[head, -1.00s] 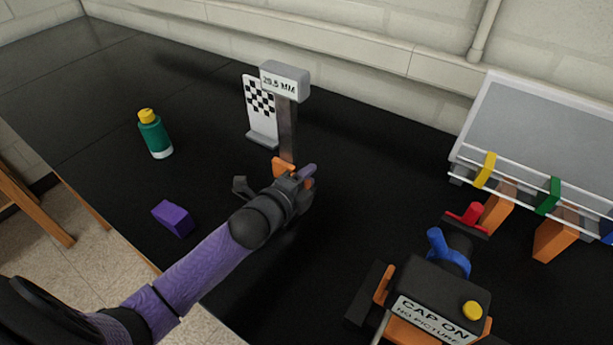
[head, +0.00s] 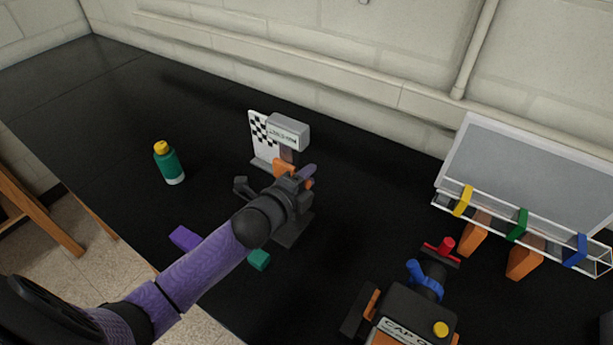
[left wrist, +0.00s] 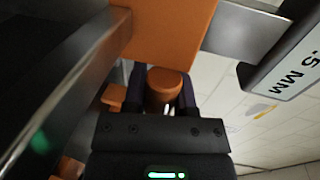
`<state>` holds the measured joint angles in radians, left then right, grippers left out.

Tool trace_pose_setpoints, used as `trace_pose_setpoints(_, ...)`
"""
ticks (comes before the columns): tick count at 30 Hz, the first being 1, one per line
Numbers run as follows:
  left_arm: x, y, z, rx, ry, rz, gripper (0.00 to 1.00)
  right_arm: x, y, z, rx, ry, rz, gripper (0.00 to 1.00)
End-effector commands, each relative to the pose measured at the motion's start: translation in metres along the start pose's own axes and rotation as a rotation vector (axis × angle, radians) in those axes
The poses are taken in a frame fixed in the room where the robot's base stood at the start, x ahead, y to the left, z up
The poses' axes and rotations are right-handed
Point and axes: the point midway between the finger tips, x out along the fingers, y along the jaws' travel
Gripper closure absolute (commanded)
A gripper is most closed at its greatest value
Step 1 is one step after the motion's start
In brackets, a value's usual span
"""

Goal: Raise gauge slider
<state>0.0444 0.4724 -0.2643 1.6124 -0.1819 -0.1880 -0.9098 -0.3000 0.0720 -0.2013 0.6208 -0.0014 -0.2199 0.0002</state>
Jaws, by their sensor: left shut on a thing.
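The gauge is a dark metal post on a dark base (head: 291,232) with a grey display head (head: 289,131) on top; its reading is too small to make out in the head view. The orange slider (head: 282,167) is on the post just below the display head. My left gripper (head: 301,177) is shut on the slider's round orange knob, partly hidden by the gripper. In the left wrist view the orange slider (left wrist: 170,30) surrounds the metal post, and the knob (left wrist: 164,84) lies between the dark fingers. My right gripper is not seen.
A checkered board (head: 262,137) stands close behind the gauge. A green bottle (head: 168,163) stands to the left; a purple block (head: 186,238) and a teal block (head: 259,260) lie near my left arm. A camera-like device (head: 415,315) and a clip rack (head: 520,235) are at right.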

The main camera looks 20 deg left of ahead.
Motion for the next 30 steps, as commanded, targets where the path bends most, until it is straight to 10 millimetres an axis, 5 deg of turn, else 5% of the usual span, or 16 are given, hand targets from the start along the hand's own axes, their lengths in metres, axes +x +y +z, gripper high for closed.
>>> trace_pose_setpoints(3,0.000,0.001,0.000,0.000,-0.001,0.000,1.00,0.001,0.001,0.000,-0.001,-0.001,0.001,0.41)
trace_pose_setpoints(4,0.000,0.001,0.000,0.000,-0.001,0.000,0.64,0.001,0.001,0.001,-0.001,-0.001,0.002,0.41)
trace_pose_setpoints(9,0.000,0.001,0.000,0.000,-0.001,0.000,0.30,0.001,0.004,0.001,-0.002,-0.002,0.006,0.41)
trace_pose_setpoints(19,-0.006,0.001,0.000,-0.001,0.000,0.001,0.30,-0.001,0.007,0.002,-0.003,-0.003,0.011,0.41)
trace_pose_setpoints(30,-0.083,0.002,0.000,0.000,0.000,0.004,0.30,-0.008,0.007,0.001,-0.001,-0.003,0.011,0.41)
